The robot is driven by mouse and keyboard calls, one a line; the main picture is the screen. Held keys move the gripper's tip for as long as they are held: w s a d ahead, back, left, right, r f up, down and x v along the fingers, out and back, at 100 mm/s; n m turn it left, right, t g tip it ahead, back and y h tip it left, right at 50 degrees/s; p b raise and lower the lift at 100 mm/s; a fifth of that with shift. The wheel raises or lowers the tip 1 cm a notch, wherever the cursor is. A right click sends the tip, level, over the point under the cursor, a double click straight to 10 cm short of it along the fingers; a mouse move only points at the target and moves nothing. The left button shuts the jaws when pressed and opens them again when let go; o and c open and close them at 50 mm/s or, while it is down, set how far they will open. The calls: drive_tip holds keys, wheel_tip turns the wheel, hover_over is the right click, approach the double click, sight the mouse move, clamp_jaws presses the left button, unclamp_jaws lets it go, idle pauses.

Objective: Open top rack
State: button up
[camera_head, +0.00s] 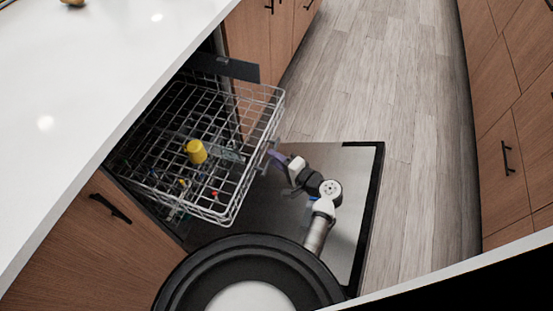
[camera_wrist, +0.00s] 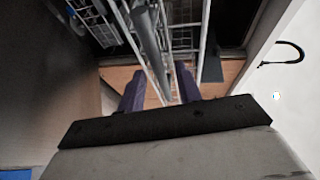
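The top rack (camera_head: 215,125) is a grey wire basket that stands out of the dishwasher over the lowered door (camera_head: 345,180). A yellow cup-like item (camera_head: 196,151) sits in it. My gripper (camera_head: 273,158) is at the rack's outer right side, near the middle of that edge. In the wrist view my gripper (camera_wrist: 160,82) has its two purple fingers apart. Grey bars of the rack (camera_wrist: 148,40) run above and between the fingertips. I cannot tell whether the fingers touch the rack.
A white countertop (camera_head: 70,90) lies above the dishwasher on the left. Wooden cabinets with dark handles (camera_head: 110,208) flank it. More cabinets (camera_head: 505,130) stand along the right. The wooden floor (camera_head: 380,70) between is clear. Small coloured items (camera_head: 214,194) show low in the rack.

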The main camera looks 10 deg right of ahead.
drive_tip(key=b+v, duration=0.2)
drive_tip(key=v, duration=1.2)
drive_tip(key=shift+w+r, duration=0.1)
